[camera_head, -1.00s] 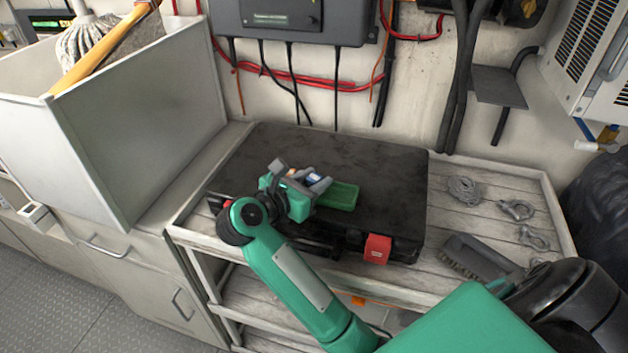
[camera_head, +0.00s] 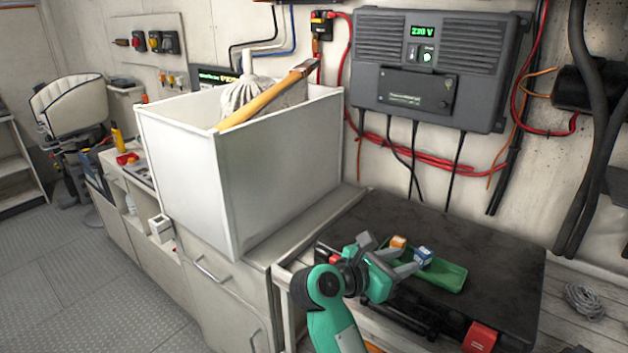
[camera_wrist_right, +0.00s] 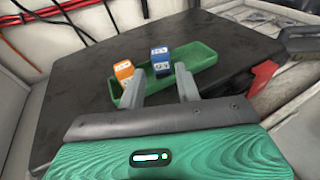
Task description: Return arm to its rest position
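An orange block (camera_head: 398,242) and a blue block (camera_head: 424,256) lie beyond the fingertips. In the right wrist view the orange block (camera_wrist_right: 124,72) is at the tray's left end and the blue block (camera_wrist_right: 160,60) is nearer its middle. Part of the tray is hidden by the fingers. My left gripper is not in view.
The black case (camera_head: 490,250) lies on a wooden-topped bench. A tall white bin (camera_head: 280,170) with a mop and yellow handle stands to the left. A grey power unit (camera_head: 435,65) with hanging cables is on the wall. Coiled rope (camera_head: 583,300) lies at right.

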